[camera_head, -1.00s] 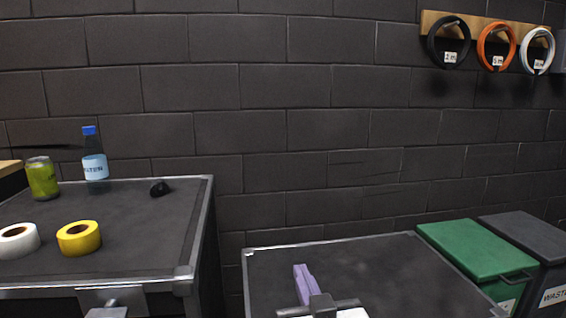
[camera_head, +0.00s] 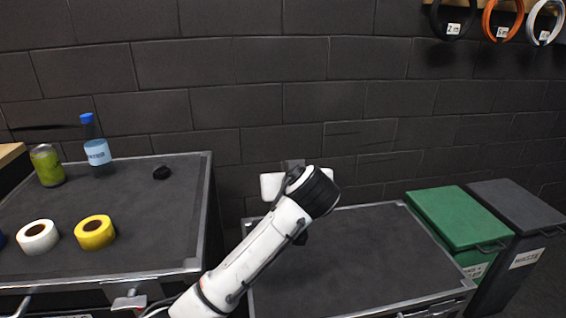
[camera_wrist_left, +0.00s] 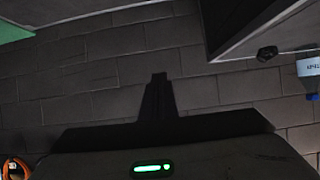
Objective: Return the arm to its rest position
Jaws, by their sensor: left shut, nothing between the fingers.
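My left arm (camera_head: 262,250) reaches up from the bottom of the head view, in front of the right-hand table. Its black wrist joint hides part of the hand. My left gripper (camera_head: 293,165) shows only partly behind that joint, in front of the brick wall. In the left wrist view, my left gripper (camera_wrist_left: 158,80) is a dark outline with its fingers together and nothing between them. It points at the wall. My right gripper is not in view.
The left table (camera_head: 140,240) holds a can (camera_head: 47,166), a bottle (camera_head: 97,152), a small black object (camera_head: 161,173), and white (camera_head: 38,237) and yellow (camera_head: 95,232) tape rolls. The right table (camera_head: 350,265) looks bare where visible. Green (camera_head: 455,215) and grey (camera_head: 515,205) bins stand right.

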